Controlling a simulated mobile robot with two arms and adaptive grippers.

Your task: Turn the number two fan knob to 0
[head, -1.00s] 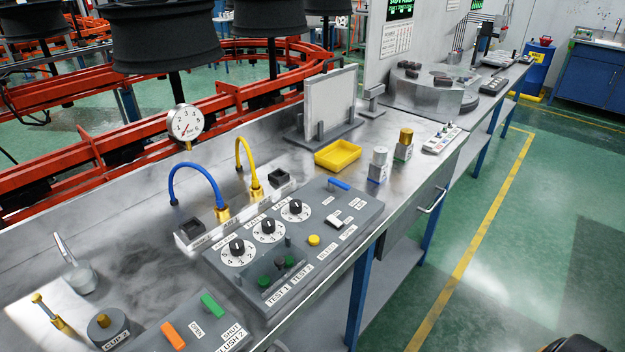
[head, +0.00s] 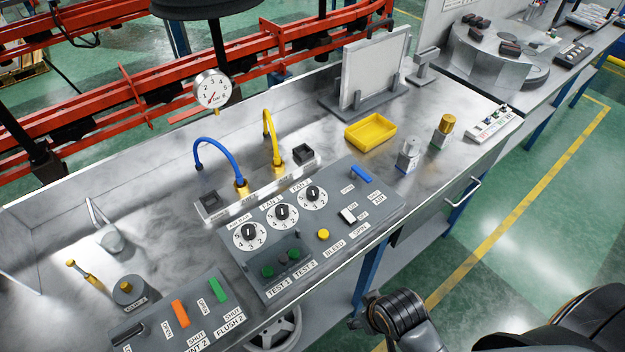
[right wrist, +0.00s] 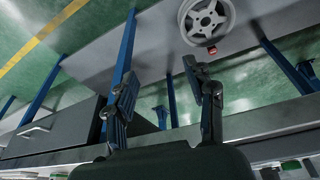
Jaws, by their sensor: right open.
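The grey control panel (head: 333,222) on the bench carries three black knobs on white numbered dials in the head view. The far right knob (head: 312,193), the middle knob (head: 282,212) and the near left knob (head: 249,232) stand in a slanting row. The upper two seem to have fan labels, but their numbers are too small to read surely. My right gripper (right wrist: 160,72) is open and empty in the right wrist view, its fingers wide apart beside the bench, away from the knobs. My left gripper is not in view.
Blue and yellow hoses (head: 214,152) arch behind the panel. A yellow tray (head: 370,131) and two small bottles stand beyond it. A second switch panel (head: 190,315) lies near left. A wheel (right wrist: 207,20) sits on the lower shelf. The floor to the right is mostly clear.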

